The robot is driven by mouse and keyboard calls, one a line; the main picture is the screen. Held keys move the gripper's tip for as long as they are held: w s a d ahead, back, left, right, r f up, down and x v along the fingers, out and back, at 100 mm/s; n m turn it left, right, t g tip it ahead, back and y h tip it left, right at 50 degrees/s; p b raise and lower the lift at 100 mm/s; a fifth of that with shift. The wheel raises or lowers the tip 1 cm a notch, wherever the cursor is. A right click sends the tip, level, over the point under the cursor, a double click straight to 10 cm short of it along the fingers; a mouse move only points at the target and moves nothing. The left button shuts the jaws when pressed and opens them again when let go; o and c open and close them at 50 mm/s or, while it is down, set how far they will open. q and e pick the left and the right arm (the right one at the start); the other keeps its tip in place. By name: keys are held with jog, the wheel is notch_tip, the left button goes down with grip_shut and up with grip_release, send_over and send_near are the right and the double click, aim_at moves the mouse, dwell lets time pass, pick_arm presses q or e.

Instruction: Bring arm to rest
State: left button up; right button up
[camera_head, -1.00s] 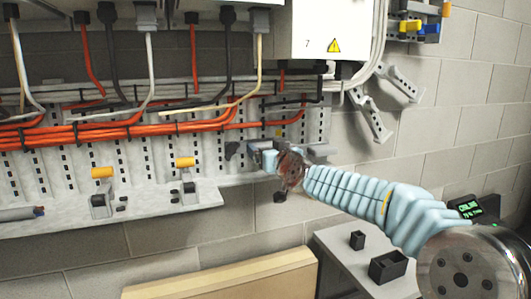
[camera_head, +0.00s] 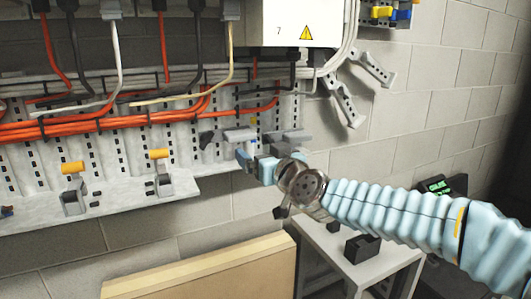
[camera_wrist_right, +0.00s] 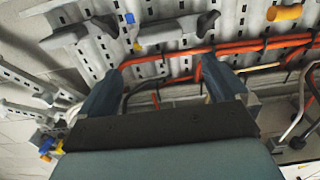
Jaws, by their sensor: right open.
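My right gripper (camera_head: 256,165) is in front of the lower right end of the slotted metal cable panel (camera_head: 120,160). In the right wrist view my right gripper (camera_wrist_right: 162,68) has its two blue fingers apart with nothing held between them. Just beyond the fingertips are grey handle-like parts, one (camera_head: 240,135) on the panel and another (camera_head: 285,136) to its right. In the right wrist view the handle (camera_wrist_right: 180,28) lies past the fingers, seemingly apart from them. My light-blue right arm reaches in from the right. My left gripper is not in view.
Orange cables (camera_head: 130,122) run along the panel. Yellow-topped clamps (camera_head: 73,180) stand on its lower ledge. A white box (camera_head: 300,22) hangs above, with grey brackets (camera_head: 345,100) at right. Below are a wooden board (camera_head: 200,272) and a small table (camera_head: 375,268) with black blocks.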

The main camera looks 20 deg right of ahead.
jog(key=shift+s, duration=0.65)
jog(key=w+a+f+g+y, duration=0.1)
jog(key=w+a+f+g, duration=0.15)
jog(key=f, duration=0.75)
jog(key=w+a+f+g, duration=0.1)
jog(key=a+f+g, duration=0.15)
jog(key=f, duration=0.85)
jog(key=s+a+f+g, duration=0.2)
jog(key=s+f, duration=0.1)
jog(key=f, duration=0.7)
jog(key=s+a+f+g, duration=0.2)
jog(key=f+g, duration=0.1)
jog(key=f, duration=0.8)
jog(key=s+a+f+m+g+y, duration=0.1)
jog(key=s+a+f+g, duration=0.2)
jog(key=s+f, duration=0.6)
jog(key=s+a+f+m+g+y, duration=0.1)
jog(key=s+f+g, duration=0.3)
jog(key=s+f, duration=0.6)
jog(key=s+a, duration=0.1)
jog(key=s, duration=0.2)
jog(key=shift+s+a+f+y, duration=0.2)
jog(key=shift+s+a+y, duration=0.1)
jog(key=shift+a, duration=0.1)
